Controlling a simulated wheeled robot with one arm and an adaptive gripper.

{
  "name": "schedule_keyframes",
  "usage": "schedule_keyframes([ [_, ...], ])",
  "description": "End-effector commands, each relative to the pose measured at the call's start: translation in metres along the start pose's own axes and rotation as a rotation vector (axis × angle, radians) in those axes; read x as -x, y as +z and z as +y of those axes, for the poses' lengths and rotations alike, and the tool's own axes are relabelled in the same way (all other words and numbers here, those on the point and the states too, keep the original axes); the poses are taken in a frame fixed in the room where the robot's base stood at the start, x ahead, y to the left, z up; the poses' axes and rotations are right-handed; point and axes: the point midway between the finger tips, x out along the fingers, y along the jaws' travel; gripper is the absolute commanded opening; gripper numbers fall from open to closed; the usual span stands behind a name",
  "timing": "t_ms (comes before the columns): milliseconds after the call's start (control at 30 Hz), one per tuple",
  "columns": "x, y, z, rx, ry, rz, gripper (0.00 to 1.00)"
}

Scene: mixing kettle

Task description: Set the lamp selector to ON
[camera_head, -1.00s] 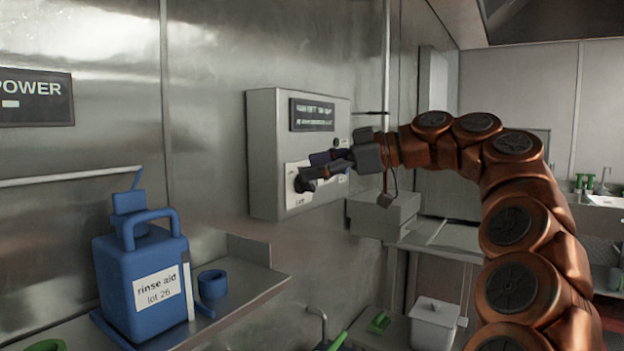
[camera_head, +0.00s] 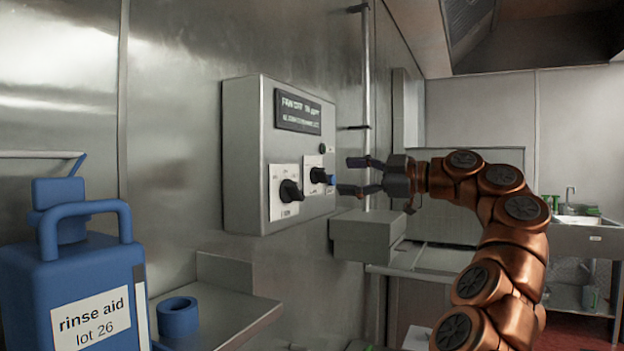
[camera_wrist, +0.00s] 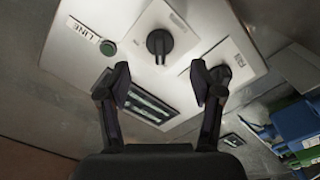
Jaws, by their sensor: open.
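A pale grey control box (camera_head: 244,160) on the wall carries two black rotary selectors on white plates, a left selector (camera_head: 290,190) and a right selector (camera_head: 318,175). In the wrist view, one selector (camera_wrist: 159,43) shows ahead, between and beyond the open fingers (camera_wrist: 160,84). The other selector is partly hidden behind the right finger.
A dark display panel (camera_head: 298,112) and a small green button (camera_wrist: 108,48) are on the box. A blue rinse aid jug (camera_head: 75,285) and a blue cup (camera_head: 178,318) stand on the left shelf. A grey box (camera_head: 368,233) sits below right of the panel.

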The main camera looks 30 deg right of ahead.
Motion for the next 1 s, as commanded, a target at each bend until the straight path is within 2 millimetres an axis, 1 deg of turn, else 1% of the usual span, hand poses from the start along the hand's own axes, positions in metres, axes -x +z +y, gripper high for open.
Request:
schedule_keyframes([
  [33,-0.006,0.001,-0.001,-0.001,-0.002,0.000,0.66],
  [433,-0.043,0.001,0.000,-0.003,-0.001,-0.001,0.66],
  [600,-0.041,0.001,0.001,-0.002,0.003,-0.002,0.66],
  [1000,-0.051,0.002,0.002,-0.002,0.004,-0.003,0.66],
])
